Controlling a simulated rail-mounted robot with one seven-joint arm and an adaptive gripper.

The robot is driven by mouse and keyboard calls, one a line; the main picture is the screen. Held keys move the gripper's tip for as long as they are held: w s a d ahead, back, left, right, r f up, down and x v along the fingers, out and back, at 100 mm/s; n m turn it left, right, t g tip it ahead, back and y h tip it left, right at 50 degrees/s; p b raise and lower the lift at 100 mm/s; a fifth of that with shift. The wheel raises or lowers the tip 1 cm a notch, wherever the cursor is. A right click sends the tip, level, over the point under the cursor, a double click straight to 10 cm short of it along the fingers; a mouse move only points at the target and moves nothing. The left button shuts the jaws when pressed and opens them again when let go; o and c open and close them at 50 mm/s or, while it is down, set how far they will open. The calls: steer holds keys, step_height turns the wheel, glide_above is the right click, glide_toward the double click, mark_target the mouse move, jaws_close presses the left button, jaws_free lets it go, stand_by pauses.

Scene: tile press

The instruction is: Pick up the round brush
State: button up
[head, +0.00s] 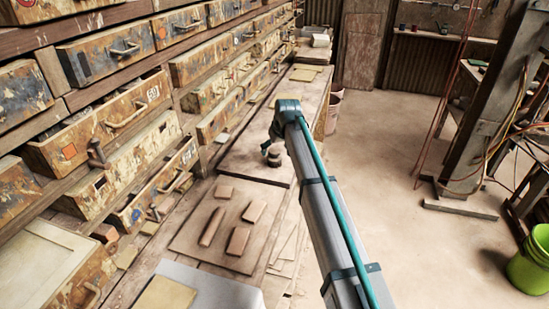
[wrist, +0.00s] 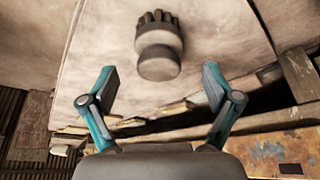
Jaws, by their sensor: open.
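The round brush (wrist: 159,48) is in the upper middle of the wrist view. It has a rounded grey-brown knob and a ring of dark bristles on the far side, and stands on a pale, dusty board. My gripper (wrist: 159,88) has its two teal fingers spread wide, with nothing between the tips. The brush lies just beyond the fingertips, roughly centred between them and apart from both.
Worn drawers (head: 110,125) line the left side, some pulled out over the bench. Several clay tiles (head: 240,240) lie on a board nearer the camera. A drawer front (wrist: 285,150) shows at lower right in the wrist view. A green bucket (head: 530,262) stands on the open floor.

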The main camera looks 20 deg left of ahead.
mark_target(274, 155)
steer(key=shift+p+x, duration=1.05)
steer(key=shift+x, duration=1.6)
steer(key=c, duration=1.3)
